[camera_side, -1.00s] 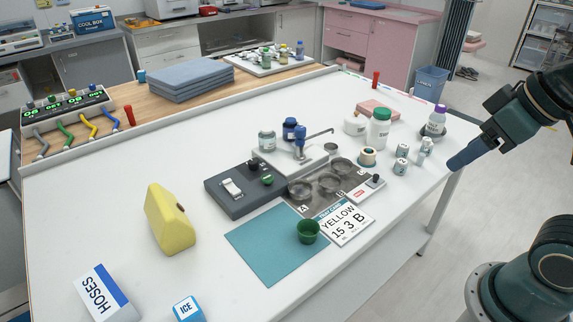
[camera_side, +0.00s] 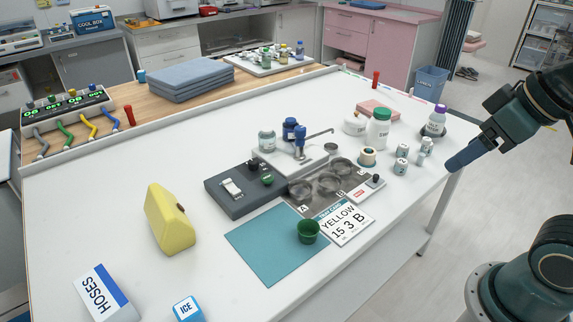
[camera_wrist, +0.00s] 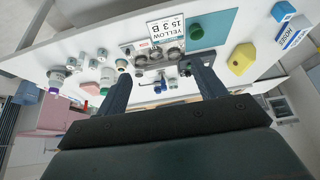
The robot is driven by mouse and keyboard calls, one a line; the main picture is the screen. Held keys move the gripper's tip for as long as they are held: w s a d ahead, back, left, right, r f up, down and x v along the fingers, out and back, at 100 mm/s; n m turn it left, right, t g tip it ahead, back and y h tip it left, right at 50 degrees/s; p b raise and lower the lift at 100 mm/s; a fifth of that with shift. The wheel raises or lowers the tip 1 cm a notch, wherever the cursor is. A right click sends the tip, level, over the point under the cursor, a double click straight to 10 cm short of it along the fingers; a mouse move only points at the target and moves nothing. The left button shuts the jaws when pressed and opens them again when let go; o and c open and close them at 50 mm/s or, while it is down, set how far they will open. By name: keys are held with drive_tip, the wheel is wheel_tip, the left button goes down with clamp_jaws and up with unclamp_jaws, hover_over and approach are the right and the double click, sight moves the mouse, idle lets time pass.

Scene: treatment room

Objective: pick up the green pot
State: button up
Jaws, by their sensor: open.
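The green pot (camera_side: 308,231) is a small dark green cup. It stands upright on the right part of the teal mat (camera_side: 262,252), beside the tray card (camera_side: 345,224) reading "YELLOW 15 3 B". In the wrist view the green pot (camera_wrist: 196,32) shows near the top, at the mat's edge. My gripper (camera_side: 452,165) is at the right edge of the table in the side view, well away from the pot. In the wrist view its two fingers (camera_wrist: 162,84) are spread apart with nothing held between them.
A grey device (camera_side: 236,197) and a metal plate with round wells (camera_side: 327,190) stand behind the pot. Bottles and jars, including a green-capped one (camera_side: 379,130), cluster toward my gripper. A yellow block (camera_side: 168,220) is at left. The table front right of the card is clear.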

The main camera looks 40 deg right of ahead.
idle(0.3)
drive_tip(key=w+a+f+n+g+y, duration=0.1)
drive_tip(key=w+a+f+n, duration=0.1)
drive_tip(key=w+n, duration=0.4)
drive_tip(key=w+a+f+n+g+y, duration=0.1)
drive_tip(key=w+a+f+n+g, duration=0.1)
drive_tip(key=w+n, duration=0.35)
drive_tip(key=w+a+f+n+g+y, duration=0.2)
drive_tip(key=w+f+n, duration=0.4)
drive_tip(key=w+f, duration=0.5)
drive_tip(key=shift+a+f+g+y, duration=0.3)
drive_tip(key=shift+a+f, duration=0.1)
drive_tip(key=shift+a, duration=0.3)
drive_tip(key=shift+f+n, duration=0.1)
drive_tip(key=shift+n, duration=0.15)
hover_over(308, 229)
drive_tip(key=s, duration=0.1)
drive_tip(key=shift+d+f, duration=0.15)
drive_tip(key=shift+f, duration=1.8)
drive_tip(key=shift+d+f, duration=0.1)
drive_tip(key=shift+f, duration=1.85)
drive_tip(key=shift+f, duration=0.15)
drive_tip(key=shift+s+x, duration=0.2)
drive_tip(key=shift+x, duration=2.2)
